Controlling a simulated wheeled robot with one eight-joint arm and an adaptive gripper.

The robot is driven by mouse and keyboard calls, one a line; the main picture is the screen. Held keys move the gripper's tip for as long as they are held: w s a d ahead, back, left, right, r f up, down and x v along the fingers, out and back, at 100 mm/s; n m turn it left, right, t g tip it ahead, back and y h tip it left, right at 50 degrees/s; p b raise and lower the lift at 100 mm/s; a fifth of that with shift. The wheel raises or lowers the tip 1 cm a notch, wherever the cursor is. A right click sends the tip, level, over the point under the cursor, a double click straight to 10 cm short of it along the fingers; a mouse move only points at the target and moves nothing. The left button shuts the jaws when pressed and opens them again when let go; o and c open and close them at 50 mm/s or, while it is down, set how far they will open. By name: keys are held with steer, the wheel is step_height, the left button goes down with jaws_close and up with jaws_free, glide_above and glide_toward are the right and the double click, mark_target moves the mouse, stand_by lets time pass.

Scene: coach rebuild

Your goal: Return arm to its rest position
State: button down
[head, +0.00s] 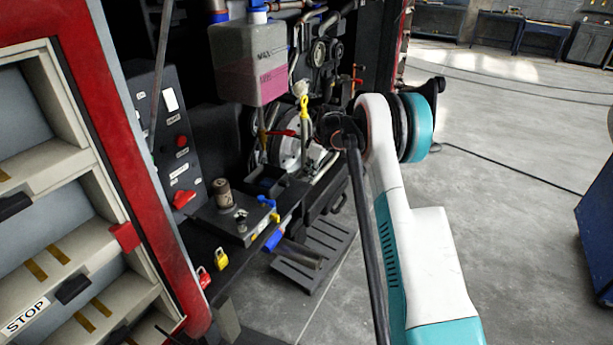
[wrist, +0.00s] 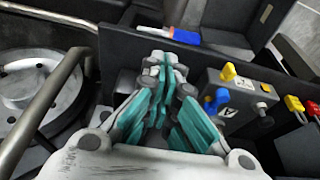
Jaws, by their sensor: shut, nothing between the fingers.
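My gripper (wrist: 160,66) shows in the wrist view with its teal fingers drawn together and nothing between them. It is above a dark bay or tray (wrist: 112,45), with a blue, red and white item (wrist: 185,36) lying beyond the fingertips. In the head view my white and teal arm reaches toward the open red bay. I cannot make out the fingers there.
A tank with pink liquid (head: 250,65) hangs in the bay. Below are a control panel (head: 172,150) and a grey box (head: 235,218) on a shelf, with padlocks (head: 221,259) along its edge. Open floor (head: 510,215) lies right.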

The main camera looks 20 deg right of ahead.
steer(key=s+a+r+m+t, duration=0.1)
steer(key=s+a+r, duration=0.3)
steer(key=s+r, duration=0.35)
steer(key=s+a+r+m+h, duration=0.1)
steer(key=s+a+r+m, duration=0.1)
steer(key=s+a+r, duration=0.5)
steer(key=s+a+r+m+t, duration=0.1)
steer(key=s+r, duration=0.5)
steer(key=r, duration=0.4)
steer(key=s+a+f+m+t, duration=0.1)
steer(key=s+a+m, duration=0.1)
steer(key=s, duration=1.1)
steer(key=s+a+f+m+t+h, duration=0.1)
steer(key=s+a, duration=0.3)
steer(key=s, duration=1)
steer(key=shift+s+a+f+m+t, duration=0.15)
steer(key=shift+f+m+t, duration=0.15)
steer(key=shift+f+m, duration=0.25)
